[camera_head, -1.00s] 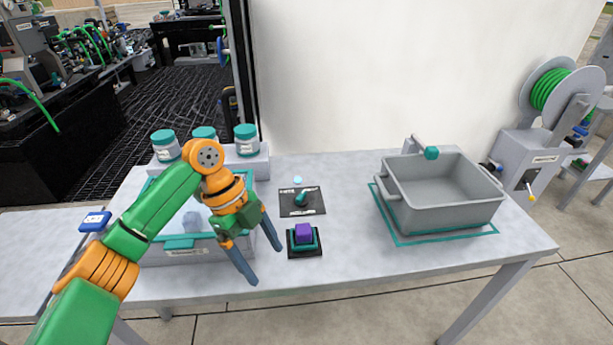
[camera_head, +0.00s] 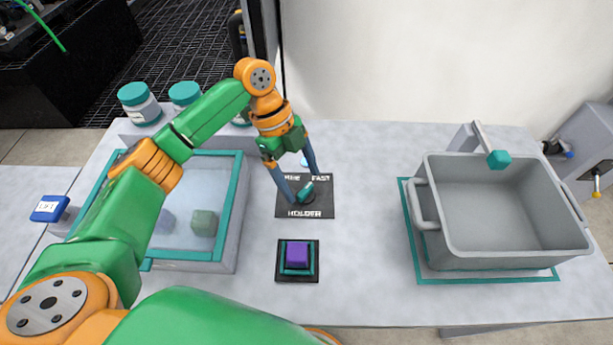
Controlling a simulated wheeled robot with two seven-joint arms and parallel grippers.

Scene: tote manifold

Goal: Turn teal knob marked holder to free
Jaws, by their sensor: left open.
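The teal knob (camera_head: 304,191) sits on a black plate (camera_head: 320,208) in the middle of the table. The plate reads HOLDER along its front edge and FAST at its back right; the label at its back left is partly covered by my gripper. The knob's grip points toward the upper right, near FAST. My left gripper (camera_head: 301,188) is open, its fingers pointing down over the plate. One blue finger is left of the knob and the other is behind it to the right. I cannot tell whether they touch it. My right gripper is not in view.
A purple block (camera_head: 297,254) sits in a black and teal holder in front of the plate. A grey tote (camera_head: 505,255) stands on a teal-edged mat at right. A teal-rimmed box (camera_head: 239,200) is at left, with white jars (camera_head: 139,108) behind. A blue tag (camera_head: 50,208) is far left.

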